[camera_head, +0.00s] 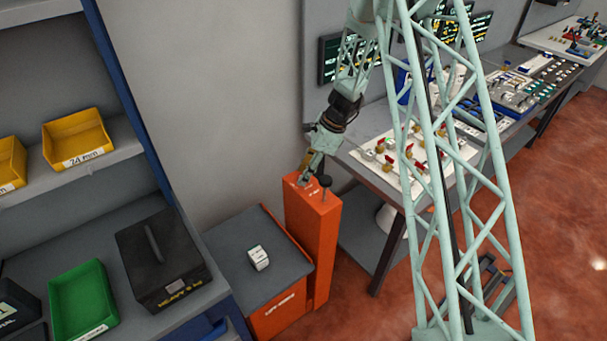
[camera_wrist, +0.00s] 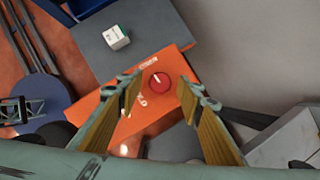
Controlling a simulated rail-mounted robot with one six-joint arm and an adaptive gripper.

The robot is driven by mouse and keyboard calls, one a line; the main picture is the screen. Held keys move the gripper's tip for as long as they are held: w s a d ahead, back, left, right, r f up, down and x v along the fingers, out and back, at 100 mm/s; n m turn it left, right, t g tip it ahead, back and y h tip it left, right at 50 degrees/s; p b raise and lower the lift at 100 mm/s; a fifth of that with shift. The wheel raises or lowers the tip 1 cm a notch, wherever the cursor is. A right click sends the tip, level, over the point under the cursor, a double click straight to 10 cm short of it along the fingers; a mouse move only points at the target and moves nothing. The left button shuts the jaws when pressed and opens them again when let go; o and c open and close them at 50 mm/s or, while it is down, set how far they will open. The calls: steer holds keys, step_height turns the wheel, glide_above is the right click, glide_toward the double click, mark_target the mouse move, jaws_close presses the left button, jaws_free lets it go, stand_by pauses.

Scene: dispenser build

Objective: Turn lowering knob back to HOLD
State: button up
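The red round knob (camera_wrist: 159,86) sits on the top face of the orange post (camera_wrist: 125,122). A short white mark on the knob points up and slightly left in the wrist view. A small label (camera_wrist: 148,63) lies just beyond it and white lettering (camera_wrist: 143,101) lies at its lower left; I cannot read either surely. My gripper (camera_wrist: 157,91) is open, its yellow-padded fingers to the left and right of the knob with gaps. In the head view my gripper (camera_head: 308,172) is at the top of the orange post (camera_head: 313,240), where it hides the knob.
A grey-topped orange platform (camera_head: 232,259) stands left of the post with a white box (camera_head: 258,257) on it. A dark upright piece (camera_head: 325,184) stands on the post's top right. A bench with a valve panel (camera_head: 385,160) is at right, shelving (camera_head: 45,190) at left.

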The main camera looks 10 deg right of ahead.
steer(key=shift+f, duration=0.2)
steer(key=c, duration=0.9)
